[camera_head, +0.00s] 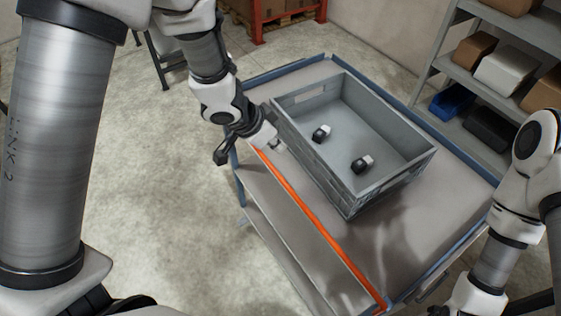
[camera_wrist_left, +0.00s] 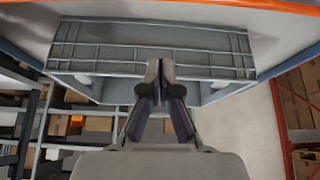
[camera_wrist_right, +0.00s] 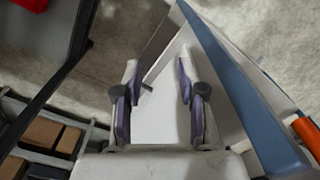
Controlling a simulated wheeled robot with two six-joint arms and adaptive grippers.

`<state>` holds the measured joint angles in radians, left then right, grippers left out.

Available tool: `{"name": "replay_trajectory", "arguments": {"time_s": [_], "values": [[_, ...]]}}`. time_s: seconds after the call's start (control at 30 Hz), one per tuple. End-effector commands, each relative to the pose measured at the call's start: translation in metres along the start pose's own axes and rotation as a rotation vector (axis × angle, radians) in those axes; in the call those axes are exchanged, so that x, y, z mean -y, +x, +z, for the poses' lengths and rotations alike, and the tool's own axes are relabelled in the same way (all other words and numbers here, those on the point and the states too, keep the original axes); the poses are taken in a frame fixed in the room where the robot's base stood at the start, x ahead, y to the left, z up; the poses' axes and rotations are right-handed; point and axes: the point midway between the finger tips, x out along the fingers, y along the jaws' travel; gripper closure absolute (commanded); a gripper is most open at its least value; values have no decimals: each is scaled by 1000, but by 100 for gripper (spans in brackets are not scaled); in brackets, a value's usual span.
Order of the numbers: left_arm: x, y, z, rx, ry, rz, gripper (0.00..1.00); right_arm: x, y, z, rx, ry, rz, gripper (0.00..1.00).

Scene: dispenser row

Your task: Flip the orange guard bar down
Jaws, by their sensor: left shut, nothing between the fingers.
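The orange guard bar (camera_head: 318,229) runs along the near-left long side of the cart, from beside my left gripper to the cart's front corner. Its height above the cart edge is hard to judge. It crosses the top of the left wrist view (camera_wrist_left: 262,4), and one end shows at the right of the right wrist view (camera_wrist_right: 306,136). My left gripper (camera_head: 279,147) is shut and empty near the bar's far end, beside the crate; contact cannot be told. Its fingertips (camera_wrist_left: 160,66) appear before the crate wall. My right gripper (camera_wrist_right: 157,75) is open and empty near the cart's edge.
A grey crate (camera_head: 345,186) holding two small black-and-white items (camera_head: 321,133) (camera_head: 362,163) stands on the blue-edged cart (camera_head: 405,235). A shelf rack (camera_head: 455,70) with boxes stands at the right. Open floor (camera_head: 160,210) lies left of the cart.

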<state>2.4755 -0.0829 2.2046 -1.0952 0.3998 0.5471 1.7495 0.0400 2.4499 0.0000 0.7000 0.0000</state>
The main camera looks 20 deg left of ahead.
Motion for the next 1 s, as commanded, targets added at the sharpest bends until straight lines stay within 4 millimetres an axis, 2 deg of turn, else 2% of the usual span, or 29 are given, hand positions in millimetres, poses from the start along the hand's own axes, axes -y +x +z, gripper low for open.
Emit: {"name": "replay_trajectory", "arguments": {"time_s": [0.17,0.27,0.67,0.8,1.0], "values": [[0,7,1,1,-1,1,100,0,1,0,0,0,0,60],[0,20,2,2,1,2,100,0,3,0,0,0,0,60],[-1,104,1,1,-1,3,100,0,1,0,-1,0,0,60],[0,91,26,0,-6,3,100,0,1,0,-1,0,0,60],[0,87,38,0,-2,1,100,0,0,0,0,0,0,60]]}}
